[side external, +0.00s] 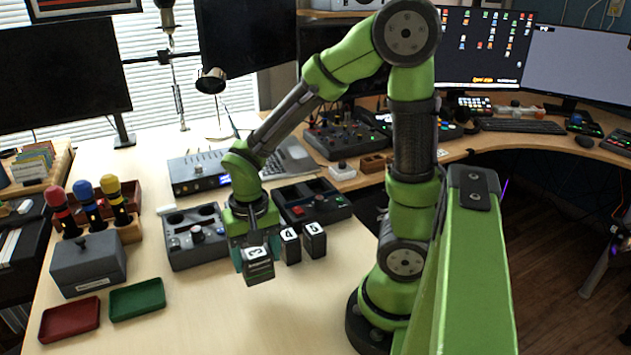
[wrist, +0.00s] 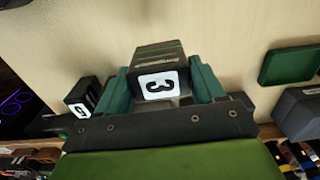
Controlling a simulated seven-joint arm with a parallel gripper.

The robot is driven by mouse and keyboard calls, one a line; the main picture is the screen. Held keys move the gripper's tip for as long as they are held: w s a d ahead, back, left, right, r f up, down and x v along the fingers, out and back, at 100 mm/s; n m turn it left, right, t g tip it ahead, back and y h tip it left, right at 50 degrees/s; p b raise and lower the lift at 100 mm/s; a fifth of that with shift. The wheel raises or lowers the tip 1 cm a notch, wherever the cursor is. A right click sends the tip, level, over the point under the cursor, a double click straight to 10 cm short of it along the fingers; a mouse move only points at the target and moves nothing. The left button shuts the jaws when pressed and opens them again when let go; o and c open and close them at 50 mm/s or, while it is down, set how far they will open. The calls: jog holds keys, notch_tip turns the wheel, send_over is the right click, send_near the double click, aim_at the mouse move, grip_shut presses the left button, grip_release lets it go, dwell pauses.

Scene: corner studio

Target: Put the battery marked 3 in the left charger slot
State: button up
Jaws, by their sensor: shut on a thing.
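The battery marked 3 (side external: 259,266) is a dark block with a white number label on top. My gripper (side external: 256,256) is shut on it, with teal fingers on both sides. In the wrist view the battery (wrist: 158,82) sits between the two fingers of my gripper (wrist: 163,88), its 3 facing the camera. I cannot tell whether it is clear of the table. The batteries marked 4 (side external: 290,246) and 5 (side external: 314,241) stand upright just to the right. A grey unit (side external: 185,258) with dark recesses and a knob lies left of my gripper; it may be the charger.
A black unit with a red button (side external: 312,203) lies behind the batteries. A grey box (side external: 88,266), a red tray (side external: 70,318) and a green tray (side external: 137,299) are at the left. Screwdriver-like handles (side external: 86,203) stand in a wooden rack. The front table is clear.

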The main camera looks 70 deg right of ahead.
aim_at(260, 252)
jog(key=shift+s+r, duration=0.3)
notch_tip(260, 252, up, 12)
jog(key=w+d+m, duration=0.6)
jog(key=d+m, duration=0.2)
jog(key=d, duration=0.4)
jog(key=d+m, duration=1)
jog(key=d, duration=0.9)
jog(key=shift+w+f, duration=0.2)
jog(key=shift+f, duration=7.45)
